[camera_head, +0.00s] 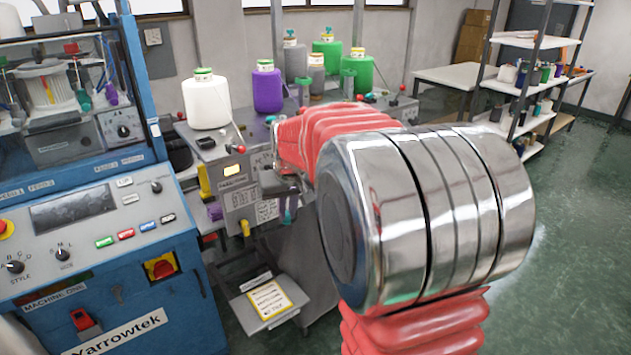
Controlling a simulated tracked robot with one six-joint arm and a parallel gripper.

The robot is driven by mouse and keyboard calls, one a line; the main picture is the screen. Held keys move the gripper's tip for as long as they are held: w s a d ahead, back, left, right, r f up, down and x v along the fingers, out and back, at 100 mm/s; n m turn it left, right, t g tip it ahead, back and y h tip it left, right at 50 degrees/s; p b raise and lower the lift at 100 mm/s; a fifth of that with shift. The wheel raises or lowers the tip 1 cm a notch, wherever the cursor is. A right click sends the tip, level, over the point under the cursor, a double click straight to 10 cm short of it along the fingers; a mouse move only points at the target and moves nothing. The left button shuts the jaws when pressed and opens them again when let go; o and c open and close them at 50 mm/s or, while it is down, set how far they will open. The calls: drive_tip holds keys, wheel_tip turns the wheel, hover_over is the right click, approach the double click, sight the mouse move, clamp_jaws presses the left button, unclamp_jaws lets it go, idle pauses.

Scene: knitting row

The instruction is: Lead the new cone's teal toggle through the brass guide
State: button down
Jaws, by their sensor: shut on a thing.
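My red padded arm with its bright metal joint fills the right middle and hides part of the machine bench. My gripper (287,188) is small and partly hidden at the arm's far end, in front of the grey machine box. It is shut on what looks like the teal toggle (291,206), which hangs below the jaws. Cones stand on the bench: a white one (207,103), a purple one (267,89) and green ones (358,75) behind. I cannot tell which is the new cone. I cannot make out the brass guide or the toggle's yarn.
A blue machine (120,255) with knobs and buttons stands close on the left. The grey control box (240,195) has levers and a lit display. A low shelf (262,300) holds a yellow card. Shelving (520,90) stands back right; green floor is clear there.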

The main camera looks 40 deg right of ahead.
drive_tip(key=a+f+n, duration=0.1)
drive_tip(key=a+f, duration=0.6)
drive_tip(key=a, duration=0.2)
drive_tip(key=a+f+n+y, duration=0.1)
drive_tip(key=a+f+n, duration=0.1)
drive_tip(key=a+f, duration=0.5)
drive_tip(key=a, duration=0.2)
drive_tip(key=shift+w+a+f, duration=0.15)
drive_tip(key=shift+w+a, duration=0.25)
drive_tip(key=shift+a, duration=0.15)
